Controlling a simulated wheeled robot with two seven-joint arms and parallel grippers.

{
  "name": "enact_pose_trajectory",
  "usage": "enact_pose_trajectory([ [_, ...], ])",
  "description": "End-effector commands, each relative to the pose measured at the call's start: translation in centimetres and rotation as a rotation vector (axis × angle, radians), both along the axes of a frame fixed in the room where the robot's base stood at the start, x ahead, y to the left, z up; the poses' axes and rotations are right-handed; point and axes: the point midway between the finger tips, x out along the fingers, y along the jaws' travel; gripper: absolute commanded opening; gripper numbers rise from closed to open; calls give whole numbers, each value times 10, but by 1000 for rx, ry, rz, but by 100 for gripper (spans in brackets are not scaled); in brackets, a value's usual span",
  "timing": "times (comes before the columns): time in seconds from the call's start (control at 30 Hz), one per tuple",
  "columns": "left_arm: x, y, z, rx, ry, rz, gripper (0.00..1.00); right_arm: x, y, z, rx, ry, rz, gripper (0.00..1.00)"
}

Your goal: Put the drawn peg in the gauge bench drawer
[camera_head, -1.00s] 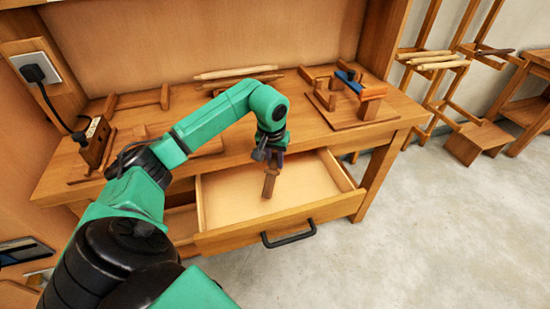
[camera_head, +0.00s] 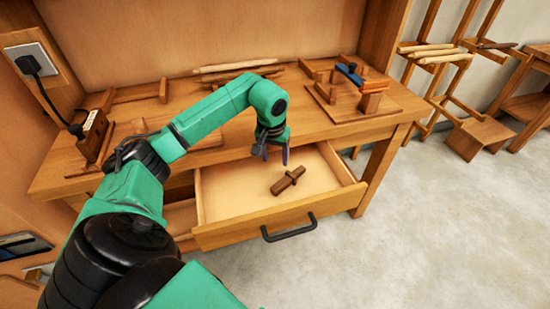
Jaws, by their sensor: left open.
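The gauge bench drawer (camera_head: 235,202) is pulled open below the bench top, with its black handle at the front. The drawn peg (camera_head: 287,181), a dark brown wooden piece with a wider collar, lies at a slant inside on the pale drawer floor. My left gripper (camera_head: 271,157) is open and empty, pointing down above the rear part of the drawer, behind the peg and apart from it. My right gripper is not in view.
The bench top (camera_head: 235,152) holds a jig board (camera_head: 350,105) with a blue part at right, light sticks (camera_head: 235,67) at the back and a socket block (camera_head: 92,135) at left. A rack (camera_head: 440,55) stands at right. The floor before the drawer is clear.

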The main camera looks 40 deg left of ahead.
Motion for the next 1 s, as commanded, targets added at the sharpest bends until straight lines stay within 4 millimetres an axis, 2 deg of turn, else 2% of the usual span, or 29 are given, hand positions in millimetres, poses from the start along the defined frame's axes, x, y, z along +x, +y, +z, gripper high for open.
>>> enact_pose_trajectory([
  [0.53, -19, -7, 121, 2, -5, 1, 62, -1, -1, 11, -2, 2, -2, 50],
  [0.67, -22, -8, 132, 1, -2, 0, 62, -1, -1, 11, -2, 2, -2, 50],
  [0.9, -23, -9, 134, 1, -2, 1, 62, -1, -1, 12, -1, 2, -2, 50],
  [1.0, -23, -8, 148, 1, -2, 1, 62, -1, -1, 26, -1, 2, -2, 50],
])
